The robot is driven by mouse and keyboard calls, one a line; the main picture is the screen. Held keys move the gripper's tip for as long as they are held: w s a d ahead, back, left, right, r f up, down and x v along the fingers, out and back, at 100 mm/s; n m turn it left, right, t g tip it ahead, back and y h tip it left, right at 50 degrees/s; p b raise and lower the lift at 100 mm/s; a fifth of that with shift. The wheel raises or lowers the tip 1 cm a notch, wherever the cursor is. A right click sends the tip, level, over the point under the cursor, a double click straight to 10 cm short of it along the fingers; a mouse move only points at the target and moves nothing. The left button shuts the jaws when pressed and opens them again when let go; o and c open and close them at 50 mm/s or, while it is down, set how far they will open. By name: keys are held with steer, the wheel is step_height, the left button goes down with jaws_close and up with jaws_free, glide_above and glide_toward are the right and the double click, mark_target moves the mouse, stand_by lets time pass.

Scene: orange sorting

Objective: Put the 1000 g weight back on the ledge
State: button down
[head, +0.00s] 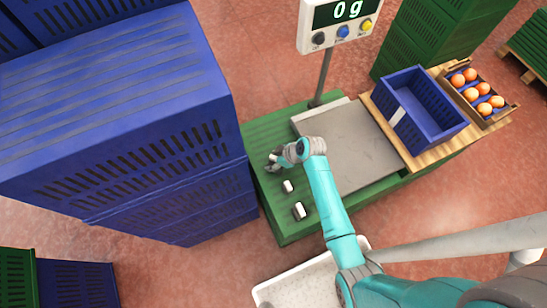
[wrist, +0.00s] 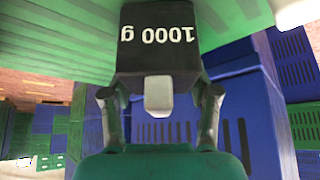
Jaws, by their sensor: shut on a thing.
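The 1000 g weight (wrist: 160,38) is a dark block with white lettering, upside down in the wrist view, with a pale knob (wrist: 158,97). My gripper (wrist: 160,110) is shut on it, one finger on each side of the knob. In the head view my gripper (head: 273,160) is over the green ledge (head: 262,128), left of the scale's grey plate (head: 345,145). The weight cannot be made out clearly there. I cannot tell whether its base touches the ledge.
Two smaller weights, one (head: 288,186) and another (head: 299,211), stand on the ledge nearer my base. The scale display (head: 338,12) reads 0 g. Blue crates (head: 120,110) rise close on the left. A blue crate (head: 425,122) and a box of oranges (head: 497,116) stand right.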

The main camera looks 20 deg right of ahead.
steer(key=shift+w, duration=0.1)
steer(key=shift+c, duration=1.4)
jaws_free()
steer(key=v, duration=1.2)
